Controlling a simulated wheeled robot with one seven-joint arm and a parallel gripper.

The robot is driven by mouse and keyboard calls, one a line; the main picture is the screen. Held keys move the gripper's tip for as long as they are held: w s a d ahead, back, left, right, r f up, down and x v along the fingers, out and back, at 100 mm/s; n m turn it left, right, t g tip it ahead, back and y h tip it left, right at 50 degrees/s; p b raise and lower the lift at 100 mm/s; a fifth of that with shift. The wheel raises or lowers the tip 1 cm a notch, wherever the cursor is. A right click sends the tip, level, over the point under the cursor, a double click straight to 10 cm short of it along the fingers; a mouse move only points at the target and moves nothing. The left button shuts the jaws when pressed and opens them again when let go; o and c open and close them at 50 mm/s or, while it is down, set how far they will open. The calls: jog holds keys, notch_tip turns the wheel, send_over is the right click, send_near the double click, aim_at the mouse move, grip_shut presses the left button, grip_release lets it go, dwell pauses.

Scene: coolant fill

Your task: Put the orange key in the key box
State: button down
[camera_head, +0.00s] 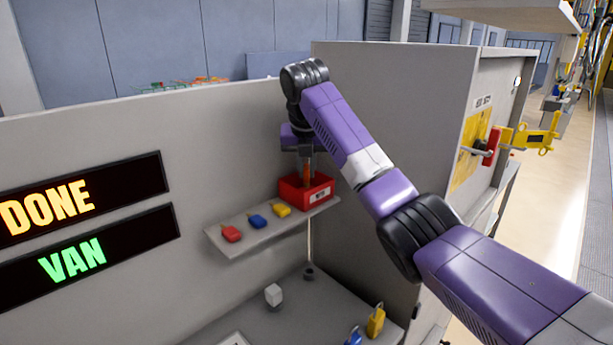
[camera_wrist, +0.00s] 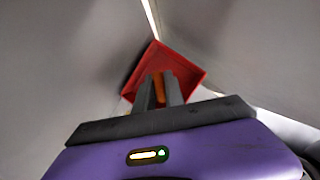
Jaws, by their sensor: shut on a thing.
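The key box is a red open-topped box (camera_head: 306,193) with a small white label, at the right end of a grey shelf. It also shows in the wrist view (camera_wrist: 190,73), beyond my fingers. My gripper (camera_head: 306,160) points down above the box. In the wrist view my gripper (camera_wrist: 158,92) is shut on the orange key (camera_wrist: 158,88), a narrow orange strip between the fingers. In the head view the orange key (camera_head: 306,174) shows as a thin strip over the box opening. Whether its lower end is inside the box or touching it, I cannot tell.
Red (camera_head: 231,234), blue (camera_head: 257,221) and yellow (camera_head: 281,210) padlock-like pieces lie on the shelf (camera_head: 240,240) left of the box. Grey panels stand close behind and to the right. Signs read DONE and VAN.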

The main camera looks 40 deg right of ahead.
jog(key=shift+f, duration=1.3)
jog(key=shift+f, duration=0.1)
jog(key=c, duration=1.4)
grip_release()
jog(key=v, duration=1.2)
jog(key=shift+d, duration=0.1)
